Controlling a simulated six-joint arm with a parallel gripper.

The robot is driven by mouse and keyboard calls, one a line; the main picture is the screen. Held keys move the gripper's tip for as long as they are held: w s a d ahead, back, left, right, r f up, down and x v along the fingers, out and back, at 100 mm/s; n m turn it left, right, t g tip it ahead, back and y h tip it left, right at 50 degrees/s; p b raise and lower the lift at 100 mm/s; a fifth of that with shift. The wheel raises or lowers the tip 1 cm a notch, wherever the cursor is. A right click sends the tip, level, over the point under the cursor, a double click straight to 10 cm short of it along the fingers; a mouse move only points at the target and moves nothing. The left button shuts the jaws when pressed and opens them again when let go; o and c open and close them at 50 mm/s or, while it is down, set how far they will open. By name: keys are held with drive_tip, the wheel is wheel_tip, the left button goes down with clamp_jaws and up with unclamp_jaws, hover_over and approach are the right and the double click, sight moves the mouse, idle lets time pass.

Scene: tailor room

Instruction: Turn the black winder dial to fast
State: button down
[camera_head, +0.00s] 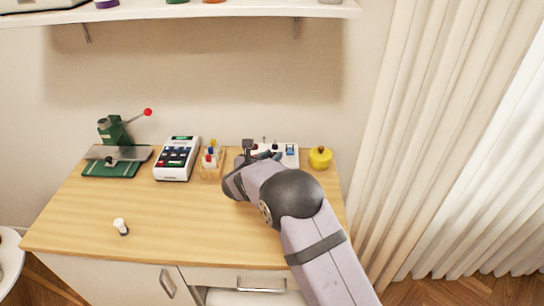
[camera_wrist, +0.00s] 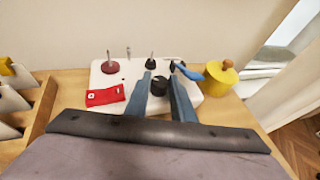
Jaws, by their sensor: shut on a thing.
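The winder is a white panel (camera_wrist: 103,78) at the back of the table; its right part also shows in the head view (camera_head: 291,161). The black winder dial (camera_wrist: 159,83) is a short dark cylinder on the panel. My gripper (camera_wrist: 161,76) reaches over the panel with its two blue-grey fingers on either side of the dial, shut on it. The dial's pointer and any slow or fast marks are too small to read. In the head view my arm hides the dial and most of the fingers.
Close around the dial stand a red part (camera_wrist: 105,95), a dark red disc with a pin (camera_wrist: 110,66), another black knob (camera_wrist: 151,64) and a blue lever (camera_wrist: 188,73). A yellow pot (camera_wrist: 220,78) stands right of the panel. The front of the wooden table (camera_head: 180,215) is mostly clear.

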drive_tip(key=shift+r, duration=0.1)
drive_tip(key=shift+a+m+h, duration=0.1)
drive_tip(key=shift+m+h, duration=0.3)
drive_tip(key=shift+h, duration=0.1)
drive_tip(key=shift+w+a+m+g+h+p, duration=0.1)
drive_tip(key=shift+w+m+g+h+p, duration=0.2)
drive_tip(key=shift+m+g+h, duration=0.7)
drive_tip(key=shift+m+h, duration=0.3)
drive_tip(key=shift+s+a+m+g+h+b, duration=0.15)
drive_tip(key=shift+m+g+h+b, duration=0.15)
drive_tip(key=shift+m+h+b, duration=0.25)
drive_tip(key=c, duration=1.8)
unclamp_jaws()
drive_tip(key=shift+s, duration=0.1)
